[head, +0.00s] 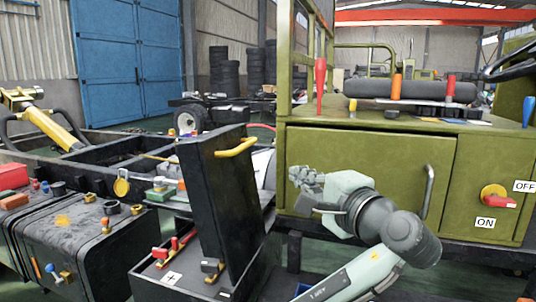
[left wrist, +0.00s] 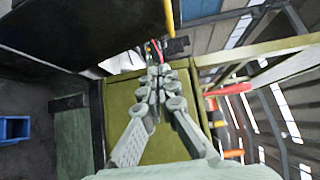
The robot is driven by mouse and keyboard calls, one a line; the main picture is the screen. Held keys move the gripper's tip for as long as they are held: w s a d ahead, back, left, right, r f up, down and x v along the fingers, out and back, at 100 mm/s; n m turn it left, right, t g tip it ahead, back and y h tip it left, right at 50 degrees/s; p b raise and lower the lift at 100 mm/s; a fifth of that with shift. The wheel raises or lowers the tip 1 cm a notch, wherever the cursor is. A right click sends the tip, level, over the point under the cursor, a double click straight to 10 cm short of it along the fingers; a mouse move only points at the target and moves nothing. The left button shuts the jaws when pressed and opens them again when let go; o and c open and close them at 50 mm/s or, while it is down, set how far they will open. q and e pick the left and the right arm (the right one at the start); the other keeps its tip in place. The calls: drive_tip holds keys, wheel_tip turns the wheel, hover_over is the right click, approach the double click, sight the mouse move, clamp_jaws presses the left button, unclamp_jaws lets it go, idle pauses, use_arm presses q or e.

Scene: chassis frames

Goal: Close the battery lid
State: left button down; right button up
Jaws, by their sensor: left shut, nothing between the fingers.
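The battery lid (head: 222,195) is a dark panel standing open and nearly upright, with a yellow handle (head: 236,147) at its top edge. Below it is the battery box (head: 150,278), with red and orange terminals and a plus mark on its open top. My left gripper (head: 298,177) is shut and empty, to the right of the lid and apart from it, in front of the green cabinet. In the left wrist view its fingers (left wrist: 157,65) are together; a dark panel (left wrist: 90,35), apparently the lid, and a yellow bar (left wrist: 169,14) show above. My right gripper is not in view.
The green cabinet (head: 365,165) stands behind my left gripper, with a bar handle and a red switch (head: 495,198) at right. Screwdriver-like tools stand on its top. A black tank (head: 75,235) with loose parts on it is at left.

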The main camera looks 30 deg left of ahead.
use_arm(q)
drive_tip(key=r, duration=0.2)
approach(249, 145)
drive_tip(key=w+a, duration=0.3)
drive_tip(key=w, duration=0.1)
drive_tip(key=shift+s+a+f+y+p, duration=0.15)
drive_tip(key=shift+a+p, duration=0.1)
drive_tip(key=shift+a, duration=0.25)
drive_tip(key=shift+s+a+f+y+p, duration=0.15)
drive_tip(key=shift+a+p, duration=0.1)
drive_tip(key=shift+a, duration=0.2)
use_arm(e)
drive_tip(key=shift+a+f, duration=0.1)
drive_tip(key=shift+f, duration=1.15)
use_arm(q)
drive_tip(key=shift+w+a+r, duration=0.1)
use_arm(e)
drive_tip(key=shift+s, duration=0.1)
